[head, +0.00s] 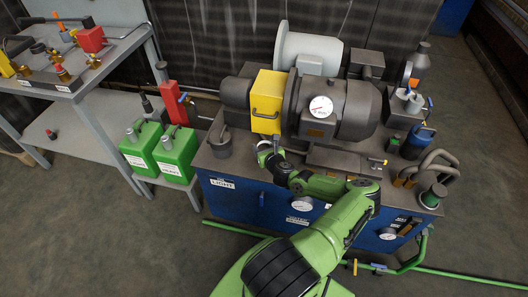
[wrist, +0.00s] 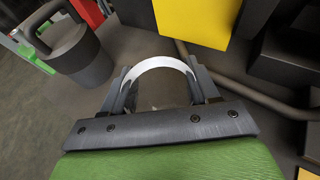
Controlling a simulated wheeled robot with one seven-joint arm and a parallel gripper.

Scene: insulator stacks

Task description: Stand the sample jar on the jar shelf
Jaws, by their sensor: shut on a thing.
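My gripper (head: 268,150) is over the front edge of the blue machine cabinet, below the yellow box in the head view. In the wrist view my gripper (wrist: 158,82) is shut on a round thing with a white curved rim (wrist: 158,62), apparently the sample jar. Its middle looks clear or dark, and its lower part is hidden by the gripper. In the head view only a small pale patch of it shows at the gripper. No shelf is clearly marked as the jar shelf; a grey lower shelf (head: 95,128) stands at the left.
A dark grey handled pot (head: 220,142) stands close left of my gripper, also in the wrist view (wrist: 82,58). The yellow box (head: 267,100) and a large motor with a gauge (head: 320,107) are behind. Green canisters (head: 174,158) stand at the left. Green pipes run along the floor.

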